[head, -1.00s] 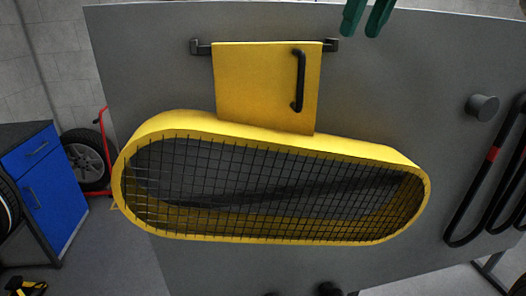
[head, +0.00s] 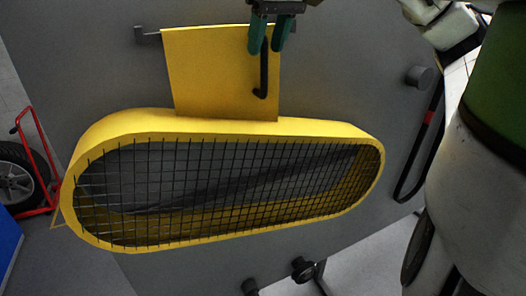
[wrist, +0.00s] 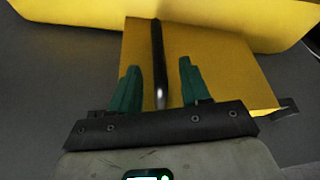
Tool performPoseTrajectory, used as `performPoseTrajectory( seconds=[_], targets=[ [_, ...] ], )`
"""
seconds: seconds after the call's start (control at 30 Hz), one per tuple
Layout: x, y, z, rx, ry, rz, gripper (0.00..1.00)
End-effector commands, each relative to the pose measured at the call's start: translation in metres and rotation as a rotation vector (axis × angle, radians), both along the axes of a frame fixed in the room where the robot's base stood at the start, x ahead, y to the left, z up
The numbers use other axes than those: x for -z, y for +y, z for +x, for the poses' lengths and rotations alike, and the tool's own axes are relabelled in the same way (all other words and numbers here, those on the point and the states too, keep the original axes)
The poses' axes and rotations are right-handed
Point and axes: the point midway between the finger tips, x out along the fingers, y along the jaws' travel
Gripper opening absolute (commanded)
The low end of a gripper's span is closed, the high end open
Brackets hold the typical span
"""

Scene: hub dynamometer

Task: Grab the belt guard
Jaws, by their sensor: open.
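The yellow belt guard (head: 215,122) hangs on the grey panel in the head view, a long rounded frame with black mesh and a flat yellow plate above it. A black bar handle (head: 264,75) stands upright on the plate. My gripper (head: 268,48) is open at the handle's upper end. In the wrist view the handle (wrist: 158,60) runs between the two green fingers of my gripper (wrist: 158,80), with a gap on each side. The handle's upper end is hidden behind the fingers in the head view.
The grey panel (head: 330,75) fills the background. A dark knob (head: 419,77) and a black belt (head: 415,155) are on its right. A red cart with a wheel (head: 15,180) stands at the left. My arm covers the right side.

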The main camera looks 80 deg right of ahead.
Motion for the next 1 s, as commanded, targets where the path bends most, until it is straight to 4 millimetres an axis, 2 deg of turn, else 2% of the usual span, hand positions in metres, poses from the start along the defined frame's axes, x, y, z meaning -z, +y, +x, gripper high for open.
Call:
performPoseTrajectory(
  seconds=[0.23,0.53,1.0],
  targets=[
    [0.029,-0.007,0.009,0.0,0.002,0.001,0.47],
    [0.032,-0.008,0.01,0.0,0.0,0.0,0.46],
    [0.032,-0.008,0.01,0.0,0.0,0.0,0.01]
  ],
)
